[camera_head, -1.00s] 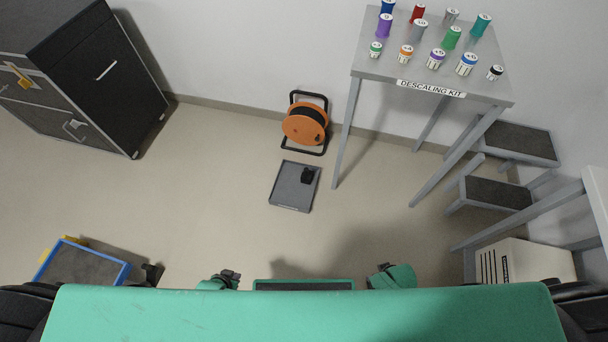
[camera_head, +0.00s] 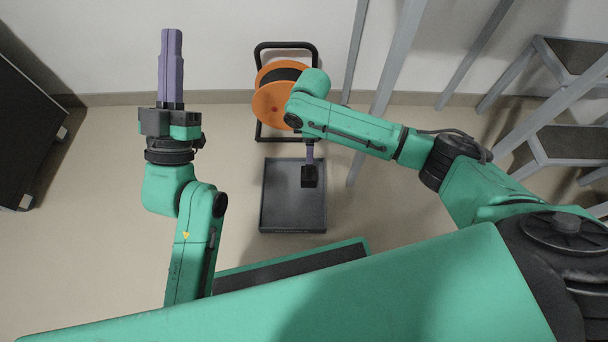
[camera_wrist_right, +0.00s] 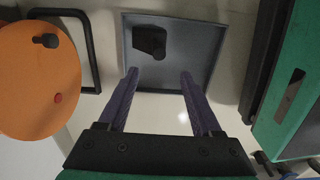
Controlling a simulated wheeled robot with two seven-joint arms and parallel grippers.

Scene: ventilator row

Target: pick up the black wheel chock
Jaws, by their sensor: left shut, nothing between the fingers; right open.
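The black wheel chock (camera_head: 309,179) sits in the right half of a shallow grey tray (camera_head: 278,222) on the floor. In the right wrist view the chock (camera_wrist_right: 149,41) lies in the tray's upper left, just beyond the fingertips. My right gripper (camera_wrist_right: 160,74) is open, its two purple fingers apart with nothing between them. In the head view, part of the right gripper's finger (camera_head: 309,155) shows just behind the chock; whether it touches cannot be told. My left gripper (camera_head: 171,34) is shut and empty, well to the left of the tray.
An orange cable reel (camera_head: 272,104) in a black frame stands just behind the tray, close to my right arm. Table legs (camera_head: 385,75) and grey steps (camera_head: 560,147) stand to the right. A dark cabinet (camera_head: 22,130) is at far left. Floor left of the tray is clear.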

